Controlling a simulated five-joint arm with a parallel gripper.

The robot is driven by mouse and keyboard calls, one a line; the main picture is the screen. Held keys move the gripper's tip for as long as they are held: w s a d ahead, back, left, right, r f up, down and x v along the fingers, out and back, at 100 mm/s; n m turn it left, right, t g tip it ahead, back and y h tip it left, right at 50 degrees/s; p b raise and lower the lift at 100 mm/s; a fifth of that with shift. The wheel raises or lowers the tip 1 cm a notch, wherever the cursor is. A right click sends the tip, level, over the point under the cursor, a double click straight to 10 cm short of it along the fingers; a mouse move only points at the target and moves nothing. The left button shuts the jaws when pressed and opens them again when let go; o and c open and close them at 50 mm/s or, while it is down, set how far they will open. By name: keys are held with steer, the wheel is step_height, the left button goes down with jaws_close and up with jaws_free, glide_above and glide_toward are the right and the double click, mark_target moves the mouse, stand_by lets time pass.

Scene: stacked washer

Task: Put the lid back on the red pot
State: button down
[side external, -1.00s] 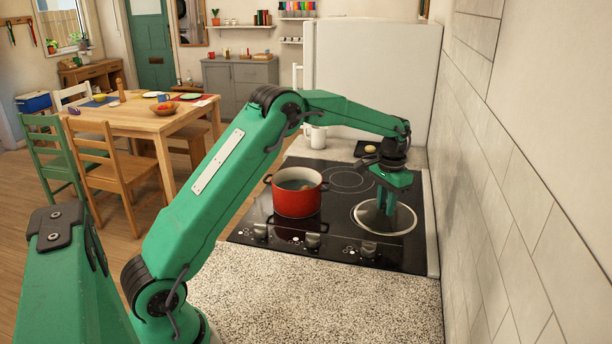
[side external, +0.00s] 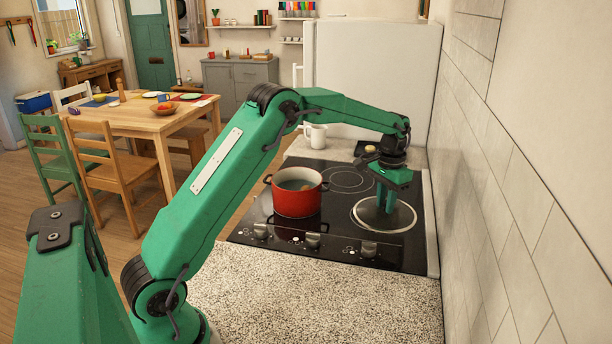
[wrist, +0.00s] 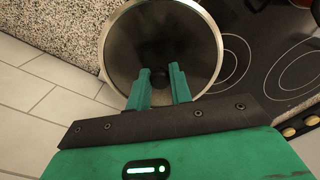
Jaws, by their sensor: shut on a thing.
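The red pot (side external: 297,197) stands uncovered on the black stovetop, with contents showing inside. The lid (side external: 400,222), a round glass disc with a pale metal rim, is at the right front of the stovetop. It also fills the top middle of the wrist view (wrist: 125,50), with a dark knob at its centre. My gripper (side external: 377,236) points down over the lid's middle, to the right of the pot. In the wrist view its green fingers (wrist: 163,76) are on either side of the knob, shut on it. The exact contact is partly hidden.
The stovetop (side external: 270,232) has knobs along its front, beside the speckled counter (side external: 320,300). The tiled wall (side external: 500,200) is close on the right.

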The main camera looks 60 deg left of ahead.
steer(key=s+a+r+n, duration=0.2)
steer(key=s+a, duration=0.1)
steer(key=a, duration=0.7)
steer(key=s+a+r+n, duration=0.1)
steer(key=s+a+n, duration=0.1)
steer(key=a, duration=0.8)
steer(key=s+a+r+n, duration=0.1)
steer(key=s+a, duration=0.3)
steer(key=a, duration=0.6)
steer(key=shift+s+a+r+n, duration=0.2)
steer(key=shift+a+r+n, duration=0.2)
steer(key=shift+r, duration=0.4)
steer(key=shift+f, duration=0.15)
step_height(320, 180, down, 6)
steer(key=shift+f, duration=0.2)
stand_by(0.7)
steer(key=c, duration=0.7)
jaws_free()
